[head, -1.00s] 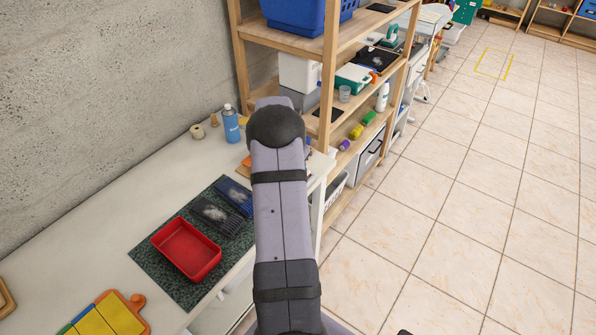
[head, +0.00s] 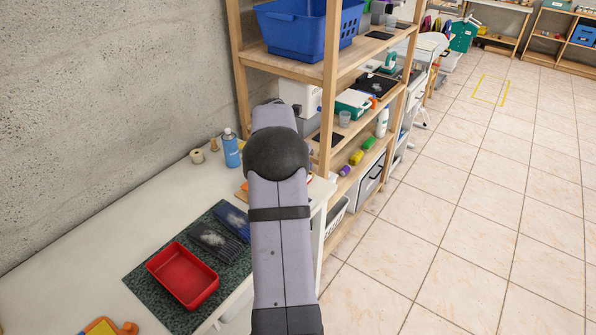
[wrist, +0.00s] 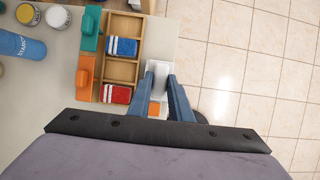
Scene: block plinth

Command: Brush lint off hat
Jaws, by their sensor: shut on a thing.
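Two dark ribbed cloth items, seemingly knitted hats, lie on a dark green speckled mat (head: 147,279) in the head view. The nearer, blackish one (head: 228,248) has a patch of white lint on top. The blue one (head: 229,218) lies behind it with a smaller pale patch. In the wrist view my gripper (wrist: 160,88) has its blue fingers shut on a small white thing (wrist: 157,70), partly hidden between them. It is over the pale tabletop, right of a wooden tray. The head view hides the gripper behind my arm.
A red tray (head: 184,276) stands on the mat. A blue spray can (head: 231,150) stands near the wall. The wooden tray (wrist: 121,71) holds red and blue items, with green (wrist: 91,28) and orange (wrist: 85,78) pieces beside it. A wooden shelf (head: 333,100) rises behind the table.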

